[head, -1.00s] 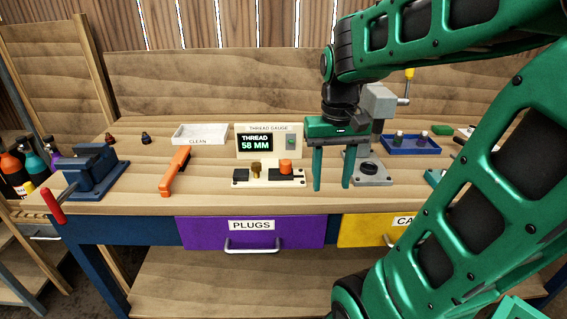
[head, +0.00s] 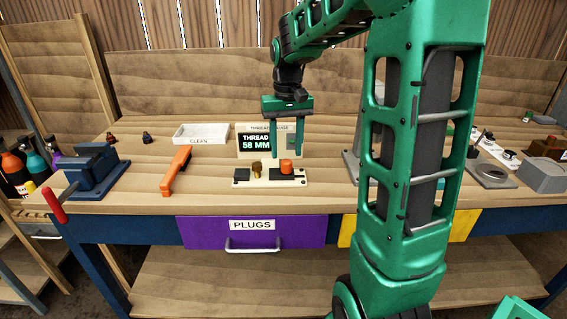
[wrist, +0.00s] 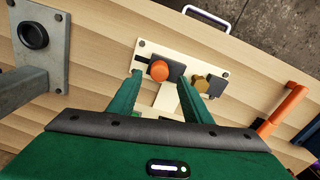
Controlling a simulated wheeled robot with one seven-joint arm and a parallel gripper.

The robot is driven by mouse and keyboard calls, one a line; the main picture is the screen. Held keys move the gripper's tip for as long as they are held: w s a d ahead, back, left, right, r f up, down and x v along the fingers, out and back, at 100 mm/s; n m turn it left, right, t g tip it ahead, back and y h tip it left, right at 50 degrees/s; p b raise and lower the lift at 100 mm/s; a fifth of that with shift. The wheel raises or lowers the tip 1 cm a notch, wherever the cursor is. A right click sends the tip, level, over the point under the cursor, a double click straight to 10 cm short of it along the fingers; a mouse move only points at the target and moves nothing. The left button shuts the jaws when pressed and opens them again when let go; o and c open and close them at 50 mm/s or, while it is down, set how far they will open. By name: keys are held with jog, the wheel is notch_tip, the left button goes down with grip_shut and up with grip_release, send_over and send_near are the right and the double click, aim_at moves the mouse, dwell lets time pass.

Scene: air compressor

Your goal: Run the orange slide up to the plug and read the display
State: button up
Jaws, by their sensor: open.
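The orange slide knob (head: 286,165) sits on its dark block on the right part of the cream gauge base (head: 240,183). The brass plug (head: 257,168) stands on the same base to its left, with a gap between them. The display (head: 255,142) reads THREAD 58 MM and is partly hidden by my gripper. My gripper (head: 286,153) is open, pointing down above and behind the slide. In the wrist view the orange knob (wrist: 160,70) lies ahead of the gap between my fingertips (wrist: 172,78), and the brass plug (wrist: 201,84) is just right of it. I see no contact.
A white CLEAN tray (head: 201,134) is behind. In the wrist view a grey stand (wrist: 50,55) is left of the gauge. Bare bench lies between the tool and gauge.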

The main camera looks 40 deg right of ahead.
aim_at(286, 161)
jog(key=shift+f, duration=2.5)
